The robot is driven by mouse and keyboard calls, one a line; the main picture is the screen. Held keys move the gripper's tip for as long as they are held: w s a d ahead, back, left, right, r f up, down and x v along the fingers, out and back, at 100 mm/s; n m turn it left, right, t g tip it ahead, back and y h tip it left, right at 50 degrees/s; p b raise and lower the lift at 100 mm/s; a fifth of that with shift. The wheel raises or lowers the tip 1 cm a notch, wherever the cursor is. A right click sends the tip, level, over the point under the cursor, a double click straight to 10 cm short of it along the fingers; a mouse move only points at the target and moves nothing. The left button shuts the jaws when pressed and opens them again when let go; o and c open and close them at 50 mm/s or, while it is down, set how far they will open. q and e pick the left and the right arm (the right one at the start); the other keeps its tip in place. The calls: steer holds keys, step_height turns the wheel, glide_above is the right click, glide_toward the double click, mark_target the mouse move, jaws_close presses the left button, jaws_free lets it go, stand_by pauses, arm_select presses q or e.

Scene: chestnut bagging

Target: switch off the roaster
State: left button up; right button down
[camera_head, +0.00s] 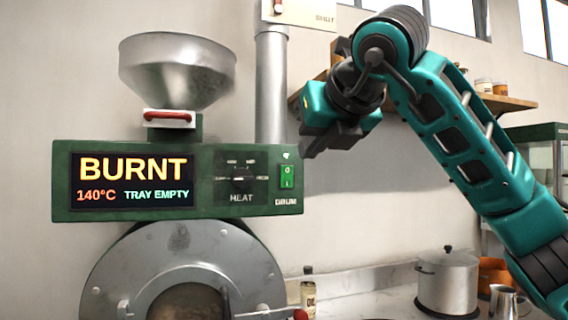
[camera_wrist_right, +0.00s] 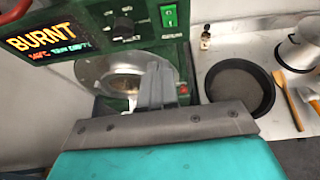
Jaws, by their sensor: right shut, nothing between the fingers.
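The roaster has a green control panel (camera_head: 225,209) above a round metal drum front (camera_head: 120,272). Its display (camera_head: 132,180) reads BURNT, 140°C and TRAY EMPTY. The green DRUM rocker switch (camera_head: 287,177) is at the panel's right end and also shows in the right wrist view (camera_wrist_right: 169,15). My right gripper (camera_head: 308,151) is shut and empty, just above and right of the switch; contact is not visible. In the wrist view its fingers (camera_wrist_right: 157,82) appear below the panel. My left gripper is out of view.
A metal hopper (camera_head: 175,68) and a vertical pipe (camera_head: 271,85) rise above the panel. A lidded pot (camera_head: 447,282) and a small bottle (camera_head: 307,288) stand on the counter below. A dark pan (camera_wrist_right: 240,88) lies right of the roaster. Shelves (camera_head: 500,102) are behind my right arm.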

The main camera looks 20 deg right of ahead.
steer(key=shift+d+r+m+h, duration=0.3)
steer(key=shift+d+r+h, duration=0.1)
steer(key=shift+d+r, duration=0.25)
steer(key=shift+s+a, duration=0.1)
steer(key=p, duration=0.2)
glide_toward(285, 169)
step_height(285, 169, down, 3)
steer(key=w, duration=0.2)
steer(key=shift+w+p, duration=0.35)
steer(key=shift+w, duration=1.5)
